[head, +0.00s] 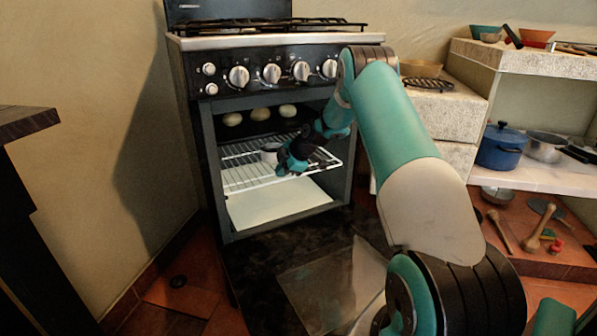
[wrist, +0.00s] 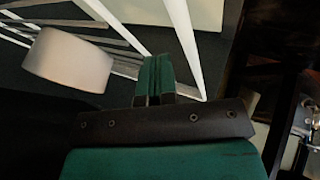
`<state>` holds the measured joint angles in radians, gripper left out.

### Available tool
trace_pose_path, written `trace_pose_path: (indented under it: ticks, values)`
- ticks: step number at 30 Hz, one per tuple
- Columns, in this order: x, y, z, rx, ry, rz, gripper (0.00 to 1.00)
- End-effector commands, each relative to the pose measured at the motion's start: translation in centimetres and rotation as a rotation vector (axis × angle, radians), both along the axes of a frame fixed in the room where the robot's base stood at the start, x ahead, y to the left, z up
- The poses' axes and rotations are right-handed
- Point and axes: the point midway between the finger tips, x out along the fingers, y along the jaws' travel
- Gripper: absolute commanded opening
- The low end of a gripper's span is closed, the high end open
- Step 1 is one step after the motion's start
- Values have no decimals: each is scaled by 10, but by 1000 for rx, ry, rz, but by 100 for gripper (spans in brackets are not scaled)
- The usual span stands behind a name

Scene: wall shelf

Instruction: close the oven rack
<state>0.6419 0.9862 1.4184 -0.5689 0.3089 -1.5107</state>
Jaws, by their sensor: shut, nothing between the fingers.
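The oven (head: 222,218) stands open, with its glass door (head: 335,285) folded down in front. The white wire oven rack (head: 245,183) is at mid-height in the opening; I cannot tell exactly how far it sticks out. A small white cup-like thing (head: 268,150) sits on the rack, beside my gripper. It also shows at the left in the wrist view (wrist: 68,60). My gripper (head: 285,166) is at the rack's front part, shut and empty. In the wrist view the green fingers (wrist: 155,75) are together close to the rack's white bars (wrist: 185,45); contact is unclear.
A pale tray or panel (head: 280,205) lies at the oven's bottom. Shelves with a blue pot (head: 501,148) and pans stand at the right. A dark table edge (head: 25,122) is at the left.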

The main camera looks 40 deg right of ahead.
Motion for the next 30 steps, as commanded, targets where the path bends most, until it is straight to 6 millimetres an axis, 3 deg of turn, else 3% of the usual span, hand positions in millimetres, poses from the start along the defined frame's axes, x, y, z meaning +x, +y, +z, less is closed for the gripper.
trace_pose_path:
  ticks: [19, 30]
  values:
    - [-4, -19, 3, -7, -6, -23, 0]
    - [-26, -19, 58, 2, 0, -1, 0]
